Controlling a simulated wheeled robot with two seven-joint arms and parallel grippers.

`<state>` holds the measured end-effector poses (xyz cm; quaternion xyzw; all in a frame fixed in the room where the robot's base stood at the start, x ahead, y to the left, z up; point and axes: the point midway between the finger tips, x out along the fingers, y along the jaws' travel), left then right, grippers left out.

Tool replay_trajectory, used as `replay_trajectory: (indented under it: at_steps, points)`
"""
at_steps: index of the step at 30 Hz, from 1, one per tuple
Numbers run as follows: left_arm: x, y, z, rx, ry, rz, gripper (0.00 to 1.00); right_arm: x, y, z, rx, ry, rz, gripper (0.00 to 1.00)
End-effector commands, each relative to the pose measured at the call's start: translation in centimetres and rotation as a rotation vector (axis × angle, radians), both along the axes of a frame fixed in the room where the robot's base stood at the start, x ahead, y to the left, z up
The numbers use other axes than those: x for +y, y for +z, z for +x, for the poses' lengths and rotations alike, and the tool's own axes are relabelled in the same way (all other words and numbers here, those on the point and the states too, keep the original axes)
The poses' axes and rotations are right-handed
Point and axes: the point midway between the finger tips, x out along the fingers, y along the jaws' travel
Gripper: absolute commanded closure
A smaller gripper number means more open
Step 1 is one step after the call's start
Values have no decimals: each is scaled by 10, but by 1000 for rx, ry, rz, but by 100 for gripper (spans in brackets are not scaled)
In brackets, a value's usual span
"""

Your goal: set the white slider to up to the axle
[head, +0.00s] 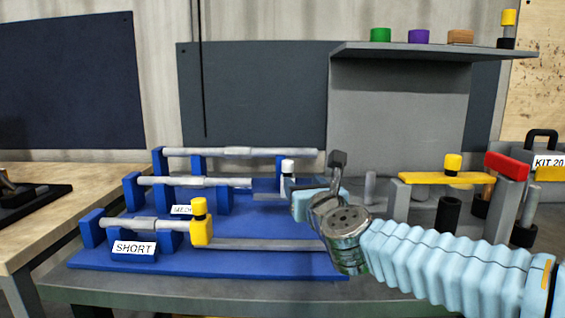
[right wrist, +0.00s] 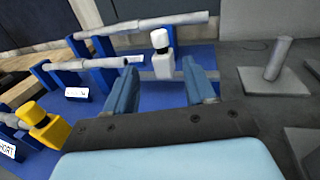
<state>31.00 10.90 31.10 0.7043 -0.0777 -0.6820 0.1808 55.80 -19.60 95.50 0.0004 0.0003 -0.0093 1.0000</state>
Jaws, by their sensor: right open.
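The white slider (head: 288,167) stands upright at the right end of the middle row of the blue fixture, its lower part partly hidden by my right gripper in the head view. It also shows in the right wrist view (right wrist: 161,62). The grey stepped axle (head: 200,182) of that row lies to its left, also in the right wrist view (right wrist: 95,64), with a gap between them. My right gripper (right wrist: 162,82) is open and empty; the slider appears between its fingers, just beyond the tips. In the head view the right gripper (head: 322,185) is right of the slider. My left gripper is not in view.
A yellow slider (head: 201,230) stands by the front axle (head: 150,224) at the SHORT label (head: 134,248). A longer axle (head: 240,153) lies behind. At right are a yellow bar (head: 446,178), a red block (head: 506,166) and a grey post (right wrist: 277,58) on a plate.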

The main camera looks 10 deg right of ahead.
Motion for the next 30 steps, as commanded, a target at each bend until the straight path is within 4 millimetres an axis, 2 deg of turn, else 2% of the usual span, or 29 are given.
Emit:
replay_trajectory:
  at_steps: [5,12,18,24,30]
  points:
    - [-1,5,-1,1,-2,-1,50,0,0,23,3,0,1,45]
    - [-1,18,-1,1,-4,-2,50,-1,1,79,4,1,1,45]
    - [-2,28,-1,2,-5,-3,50,-2,1,117,2,0,0,45]
    - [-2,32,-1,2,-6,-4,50,-2,0,134,1,1,-1,45]
    - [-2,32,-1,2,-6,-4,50,-2,-1,137,1,1,-1,45]
